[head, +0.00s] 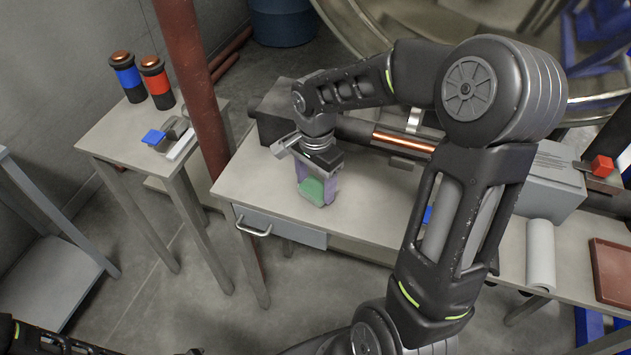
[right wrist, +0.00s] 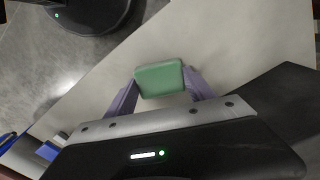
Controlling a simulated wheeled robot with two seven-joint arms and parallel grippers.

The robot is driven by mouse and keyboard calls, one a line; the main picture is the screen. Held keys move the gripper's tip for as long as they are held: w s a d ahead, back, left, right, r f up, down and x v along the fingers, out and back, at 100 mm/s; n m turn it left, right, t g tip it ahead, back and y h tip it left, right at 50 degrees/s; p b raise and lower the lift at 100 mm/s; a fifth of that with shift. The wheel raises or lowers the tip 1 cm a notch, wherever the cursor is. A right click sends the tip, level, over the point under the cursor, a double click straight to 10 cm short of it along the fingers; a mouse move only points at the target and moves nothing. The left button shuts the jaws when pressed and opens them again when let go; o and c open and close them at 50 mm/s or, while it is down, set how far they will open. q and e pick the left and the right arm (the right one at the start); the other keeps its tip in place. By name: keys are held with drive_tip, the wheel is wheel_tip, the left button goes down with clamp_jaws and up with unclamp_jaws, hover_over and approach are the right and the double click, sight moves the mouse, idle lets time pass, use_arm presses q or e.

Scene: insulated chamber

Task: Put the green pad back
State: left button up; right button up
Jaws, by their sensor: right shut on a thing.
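The green pad (head: 312,191) is a small rounded block near the left part of the grey table (head: 255,183). My right gripper (head: 316,193) points down over the table and is shut on the pad, with its purple fingers on either side. In the right wrist view the green pad (right wrist: 160,79) sits between the purple fingertips of my right gripper (right wrist: 161,88). I cannot tell whether the pad touches the tabletop. My left gripper does not show clearly; only dark arm parts appear at the lower left of the head view.
A dark machine with a glowing copper rod (head: 403,142) lies along the table's back. A red-brown post (head: 193,85) stands left of the table. A side table holds a blue canister (head: 129,77) and a red canister (head: 157,83). A white roll (head: 540,256) and brown tray (head: 612,270) are at right.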

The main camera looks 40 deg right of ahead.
sight(315, 187)
drive_tip(key=shift+f, duration=0.1)
drive_tip(key=o, duration=1.4)
wheel_tip(315, 187, up, 12)
drive_tip(key=shift+r, duration=0.15)
